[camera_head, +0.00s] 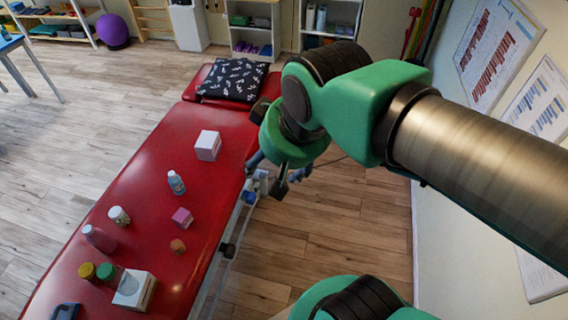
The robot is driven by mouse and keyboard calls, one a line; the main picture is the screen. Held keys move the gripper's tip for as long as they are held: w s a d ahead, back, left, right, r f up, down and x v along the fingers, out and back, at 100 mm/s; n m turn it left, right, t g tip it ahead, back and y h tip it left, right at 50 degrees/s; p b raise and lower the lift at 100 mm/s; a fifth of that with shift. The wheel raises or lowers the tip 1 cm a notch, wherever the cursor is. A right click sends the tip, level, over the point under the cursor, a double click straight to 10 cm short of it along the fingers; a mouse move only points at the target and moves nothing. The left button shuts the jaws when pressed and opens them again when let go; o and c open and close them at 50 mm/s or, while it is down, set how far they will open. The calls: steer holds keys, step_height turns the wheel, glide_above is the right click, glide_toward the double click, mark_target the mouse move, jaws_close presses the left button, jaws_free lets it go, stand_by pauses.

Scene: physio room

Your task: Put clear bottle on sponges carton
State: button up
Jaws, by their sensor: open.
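A small translucent bottle with a pale blue label (176,183) stands upright on the red treatment table. A pinkish see-through bottle (99,239) stands nearer; I cannot tell which is the clear bottle. A white carton (207,146) sits toward the far part of the table, and another white carton (138,291) sits at the near end. Their print is too small to read, so I cannot tell which is the sponges carton. My gripper (268,177) is open and empty, pointing down beyond the table's right edge, apart from all these things.
The red table (150,170) also bears a pink box (182,217), a white jar (119,216), yellow-lidded (87,271) and green-lidded jars (106,271), a small brown item (178,246) and a dark device (66,311). A patterned pillow (233,79) lies at the far end.

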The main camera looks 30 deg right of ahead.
steer(key=shift+s+d, duration=0.65)
steer(key=shift+s, duration=0.35)
steer(key=shift+f, duration=0.1)
step_height(320, 180, down, 4)
steer(key=b, duration=0.3)
steer(key=shift+r, duration=0.25)
